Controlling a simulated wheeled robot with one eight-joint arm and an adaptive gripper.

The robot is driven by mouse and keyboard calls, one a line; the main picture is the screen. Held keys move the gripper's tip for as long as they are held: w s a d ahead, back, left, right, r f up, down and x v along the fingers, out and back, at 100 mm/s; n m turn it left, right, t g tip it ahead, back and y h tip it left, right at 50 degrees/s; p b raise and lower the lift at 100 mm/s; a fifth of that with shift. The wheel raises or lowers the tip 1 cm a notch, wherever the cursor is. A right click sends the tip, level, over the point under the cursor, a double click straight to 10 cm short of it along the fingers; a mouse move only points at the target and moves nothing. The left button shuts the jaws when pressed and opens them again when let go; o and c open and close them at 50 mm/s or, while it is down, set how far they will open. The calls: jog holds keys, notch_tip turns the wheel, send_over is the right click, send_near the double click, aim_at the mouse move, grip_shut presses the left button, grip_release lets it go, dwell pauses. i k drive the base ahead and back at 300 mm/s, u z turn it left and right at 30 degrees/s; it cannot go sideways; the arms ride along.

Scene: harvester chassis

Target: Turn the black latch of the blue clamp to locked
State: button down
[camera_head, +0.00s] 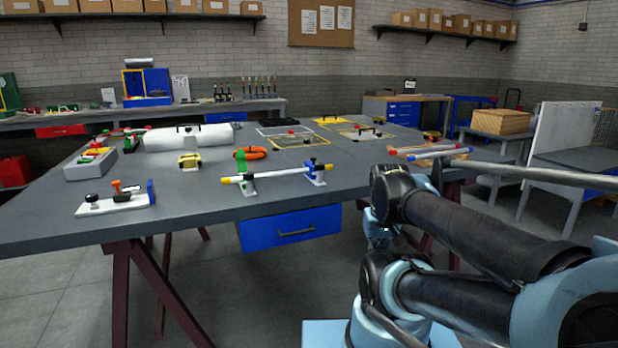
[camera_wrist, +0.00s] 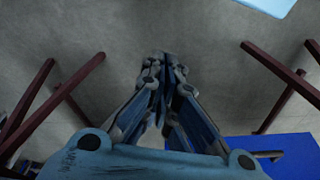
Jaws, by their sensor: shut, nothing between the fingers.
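A green clamp (camera_head: 247,184) is under the bar's left end. My gripper (camera_wrist: 164,66) is shut and empty in the wrist view, over the bare floor. In the head view my arm is at the right, in front of the table, and I cannot make out the fingers.
A blue drawer (camera_head: 290,228) hangs under the table's front edge and also shows in the wrist view (camera_wrist: 265,152). A white fixture with an orange handle (camera_head: 117,200) is at the left. Dark red trestle legs (camera_wrist: 30,100) stand below. A rack with thin rods (camera_head: 432,152) lies behind my arm.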

aim_at(319, 167)
jog(key=z, duration=0.4)
jog(key=k, duration=1.3)
jog(key=u, duration=0.55)
jog(key=i, duration=1)
jog(key=z, duration=0.05)
